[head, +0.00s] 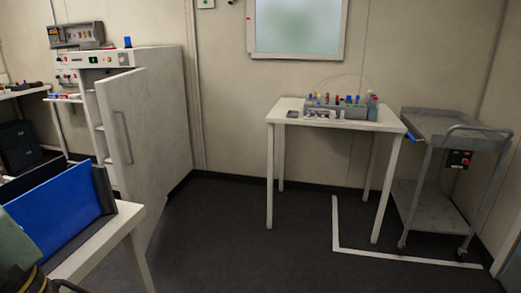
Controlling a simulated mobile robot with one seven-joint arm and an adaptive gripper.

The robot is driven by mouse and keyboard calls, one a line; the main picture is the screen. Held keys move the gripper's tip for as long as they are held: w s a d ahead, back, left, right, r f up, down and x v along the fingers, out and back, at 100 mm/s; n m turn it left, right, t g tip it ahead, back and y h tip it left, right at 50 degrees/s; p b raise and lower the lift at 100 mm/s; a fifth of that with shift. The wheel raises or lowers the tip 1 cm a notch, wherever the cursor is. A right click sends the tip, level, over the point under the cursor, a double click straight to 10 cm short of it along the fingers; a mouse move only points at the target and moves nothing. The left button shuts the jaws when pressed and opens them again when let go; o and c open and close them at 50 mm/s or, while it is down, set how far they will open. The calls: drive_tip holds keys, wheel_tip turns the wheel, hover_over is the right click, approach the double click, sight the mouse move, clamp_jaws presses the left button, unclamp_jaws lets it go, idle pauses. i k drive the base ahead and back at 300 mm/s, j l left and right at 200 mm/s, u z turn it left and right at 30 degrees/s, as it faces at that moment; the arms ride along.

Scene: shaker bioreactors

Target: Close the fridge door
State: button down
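The fridge (165,85) is a white upright cabinet against the back wall at left. Its white door (128,135) stands open and swings out toward me, with a long vertical handle (123,137) on its face. Part of the shelved inside (96,125) shows to the left of the door. The lower left part of the door is hidden behind a table at the front. My gripper is not in this view.
A table (128,215) with blue panels (62,210) stands at front left, close to the door. A white table (335,122) with bottles and a grey cart (445,125) stand at right. The dark floor (225,235) in the middle is clear.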

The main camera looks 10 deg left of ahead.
sight(125, 100)
drive_tip(key=i+l+u, duration=0.2)
drive_tip(key=i+u, duration=0.2)
drive_tip(key=i+l+u, duration=1.15)
drive_tip(key=l, duration=0.3)
drive_tip(key=i+l+u, duration=0.2)
drive_tip(key=l, duration=0.35)
drive_tip(key=i+l+u, duration=0.1)
drive_tip(key=l, duration=0.2)
drive_tip(key=i+z, duration=0.15)
drive_tip(key=i, duration=0.8)
